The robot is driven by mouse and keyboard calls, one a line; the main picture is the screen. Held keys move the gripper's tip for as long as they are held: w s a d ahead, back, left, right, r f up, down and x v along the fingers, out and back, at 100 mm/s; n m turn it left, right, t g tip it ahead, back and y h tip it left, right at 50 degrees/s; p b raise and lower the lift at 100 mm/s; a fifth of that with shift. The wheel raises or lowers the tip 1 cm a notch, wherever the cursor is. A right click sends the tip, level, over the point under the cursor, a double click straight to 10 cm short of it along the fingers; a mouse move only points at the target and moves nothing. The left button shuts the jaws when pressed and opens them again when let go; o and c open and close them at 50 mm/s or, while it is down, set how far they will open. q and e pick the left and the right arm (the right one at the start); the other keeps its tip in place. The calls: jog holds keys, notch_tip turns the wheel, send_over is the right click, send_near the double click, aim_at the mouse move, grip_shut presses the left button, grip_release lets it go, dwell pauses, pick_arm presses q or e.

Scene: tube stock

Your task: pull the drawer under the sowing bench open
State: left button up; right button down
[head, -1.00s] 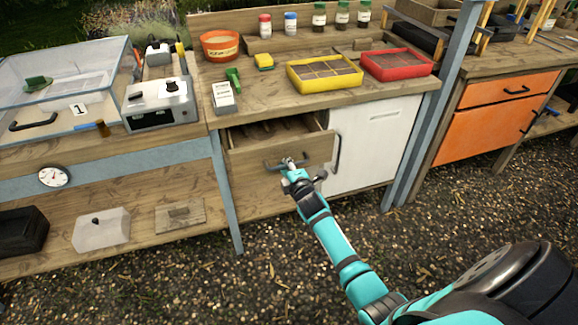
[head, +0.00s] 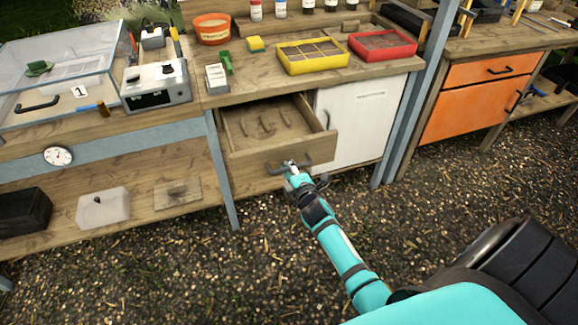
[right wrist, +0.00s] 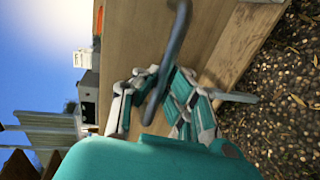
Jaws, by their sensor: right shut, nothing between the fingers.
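The wooden drawer (head: 248,166) under the sowing bench (head: 247,91) stands partly out, with its inside showing and several small slots or pieces on its floor. My right gripper (head: 291,167) is at the grey bar handle (head: 271,171) on the drawer front. In the right wrist view the handle (right wrist: 177,45) crosses between or in front of the fingers of the gripper (right wrist: 155,75), which are shut with nothing clamped between them. Whether the fingers touch the bar is hard to tell. My left gripper is not in view.
A white cabinet door (head: 345,125) is right of the drawer. A blue post (head: 219,170) stands left of it, another (head: 408,110) to the right. Yellow (head: 313,66) and red (head: 383,57) trays sit on top. Gravel in front is free.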

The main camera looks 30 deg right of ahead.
jog(key=c, duration=2.1)
grip_release()
jog(key=o, duration=0.7)
jog(key=v, duration=1.2)
jog(key=s+a+f+m+g+y, duration=0.15)
jog(key=s+f, duration=0.25)
jog(key=f, duration=0.5)
jog(key=s+a+f+m+g, duration=0.2)
jog(key=s+a+f+g, duration=0.15)
jog(key=f, duration=0.55)
jog(key=s+a+f+m+g+y, duration=0.15)
jog(key=s+f, duration=0.25)
jog(key=f, duration=0.5)
jog(key=s+a+f+m+g, duration=0.1)
jog(key=s+f+m+g, duration=0.1)
jog(key=s+f, duration=0.3)
jog(key=s+a+f+m+g, duration=0.1)
jog(key=s+f+m+g, duration=0.2)
jog(key=s, duration=1.1)
jog(key=s+a+f+m+g+p, duration=0.1)
jog(key=s+f+m+g, duration=0.1)
jog(key=s+f, duration=0.5)
jog(key=shift+s+f+m+g+y, duration=0.15)
jog(key=shift+s+f+m+g, duration=0.05)
jog(key=shift+s, duration=0.55)
jog(key=shift+s+f+m+g+y, duration=0.15)
jog(key=shift+s+f+m, duration=0.05)
jog(key=shift+s, duration=0.55)
